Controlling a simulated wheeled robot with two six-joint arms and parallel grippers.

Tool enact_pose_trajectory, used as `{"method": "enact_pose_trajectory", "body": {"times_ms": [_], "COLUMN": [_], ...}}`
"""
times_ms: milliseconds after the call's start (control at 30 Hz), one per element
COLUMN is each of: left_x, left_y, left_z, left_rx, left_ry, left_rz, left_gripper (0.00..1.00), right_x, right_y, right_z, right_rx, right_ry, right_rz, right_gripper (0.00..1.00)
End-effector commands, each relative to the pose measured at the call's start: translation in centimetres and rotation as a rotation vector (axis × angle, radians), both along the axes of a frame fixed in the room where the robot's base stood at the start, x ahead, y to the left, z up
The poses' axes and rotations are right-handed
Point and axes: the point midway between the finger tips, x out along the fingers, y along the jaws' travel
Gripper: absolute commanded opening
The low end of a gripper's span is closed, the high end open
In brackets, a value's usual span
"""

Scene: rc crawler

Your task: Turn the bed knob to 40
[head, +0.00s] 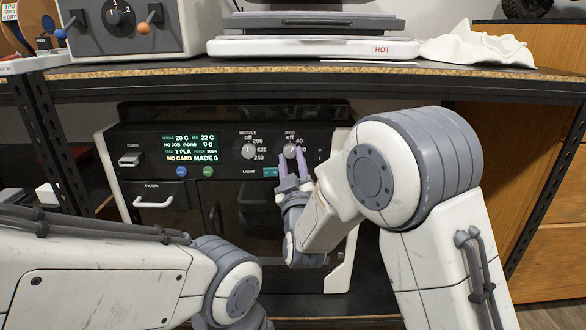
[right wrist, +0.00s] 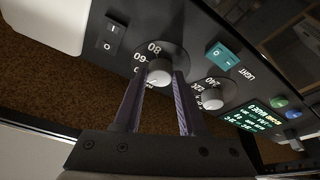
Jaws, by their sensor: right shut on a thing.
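The bed knob (head: 290,151) is a small round pale knob at the right of the printer's dark front panel, with "off", 40 and larger numbers around it. My right gripper (head: 292,167) has its two purple-grey fingers on either side of this knob and is shut on it. In the right wrist view the knob (right wrist: 160,72) sits between the tips of my right gripper (right wrist: 159,84). Which number the knob points at is too small to tell. My left arm comes in at the lower left, but its gripper is out of view.
The nozzle knob (head: 248,151) is left of the bed knob, and a teal light switch (head: 270,172) lies below, close to my fingers. The lit display (head: 191,149) reads bed 22 C. The printer stands beneath a shelf board (head: 160,72), whose edge runs above the panel.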

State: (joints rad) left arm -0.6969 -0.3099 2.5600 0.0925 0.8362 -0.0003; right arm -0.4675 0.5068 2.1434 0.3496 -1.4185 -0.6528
Motion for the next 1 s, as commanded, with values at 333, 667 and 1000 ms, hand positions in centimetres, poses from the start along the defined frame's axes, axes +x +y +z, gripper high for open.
{"method": "enact_pose_trajectory", "body": {"times_ms": [333, 667, 1000], "left_x": [0.0, 0.0, 0.0], "left_y": [0.0, 0.0, 0.0], "left_z": [-1.7, -2.0, -2.0], "left_rx": [0.0, 0.0, 0.0], "left_ry": [0.0, 0.0, 0.0], "left_rz": [0.0, 0.0, 0.0], "left_gripper": [0.0, 0.0, 0.0], "right_x": [0.0, 0.0, 0.0], "right_y": [0.2, 0.3, 0.3], "right_z": [-0.2, -0.1, -0.1], "right_rx": [0.199, 0.263, 0.264], "right_ry": [0.002, 0.003, 0.004], "right_rz": [0.0, -0.001, 0.0], "right_gripper": [0.0, 0.0, 0.0]}}
